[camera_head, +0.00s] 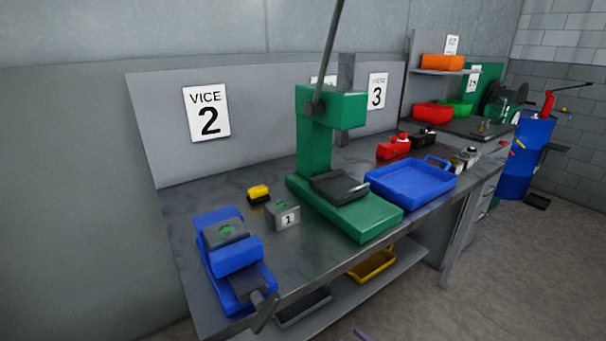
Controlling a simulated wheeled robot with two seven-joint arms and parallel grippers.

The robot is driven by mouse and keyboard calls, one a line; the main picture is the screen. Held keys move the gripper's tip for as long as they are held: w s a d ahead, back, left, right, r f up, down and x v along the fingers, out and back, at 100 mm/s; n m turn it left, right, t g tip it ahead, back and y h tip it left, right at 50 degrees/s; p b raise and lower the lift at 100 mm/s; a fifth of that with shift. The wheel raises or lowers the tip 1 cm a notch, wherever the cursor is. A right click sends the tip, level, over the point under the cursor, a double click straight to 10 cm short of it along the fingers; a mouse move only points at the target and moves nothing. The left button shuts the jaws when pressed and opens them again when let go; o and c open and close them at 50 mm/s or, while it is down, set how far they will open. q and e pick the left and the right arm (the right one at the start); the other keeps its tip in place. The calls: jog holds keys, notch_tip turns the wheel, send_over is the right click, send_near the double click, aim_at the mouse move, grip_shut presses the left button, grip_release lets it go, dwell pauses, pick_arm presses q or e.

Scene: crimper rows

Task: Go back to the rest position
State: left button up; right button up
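The workbench (330,142) runs from the lower left toward the back right. On it stand a blue vice (236,257) at the left end, a green press (318,150) with a raised lever in the middle, and an empty-looking blue tray (410,182) to the press's right.
Red and green bins (433,112) are farther back. A blue drum (527,155) stands beyond the bench. The floor (510,260) at right is clear.

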jog(key=s+d+f+m+g+h, duration=0.1)
jog(key=s+d+f+h, duration=0.25)
jog(key=f, duration=0.35)
jog(key=s+d+f+m+g+h, duration=0.1)
jog(key=s+d+f+m+h, duration=0.15)
jog(key=s+f, duration=0.35)
pick_arm(q)
jog(key=shift+w, duration=0.2)
pick_arm(e)
jog(key=s+d+f+g+h, duration=0.1)
jog(key=s+f, duration=0.4)
jog(key=s, duration=0.5)
jog(key=s+d+f+g+h, duration=0.1)
jog(key=s+d+f+g, duration=0.2)
jog(key=s, duration=0.7)
jog(key=s+d+f+g+h, duration=0.2)
jog(key=s+f+g, duration=0.4)
jog(key=s, duration=0.4)
jog(key=shift+f+m, duration=0.35)
jog(key=shift+f, duration=0.2)
pick_arm(q)
jog(key=shift+c, duration=0.3)
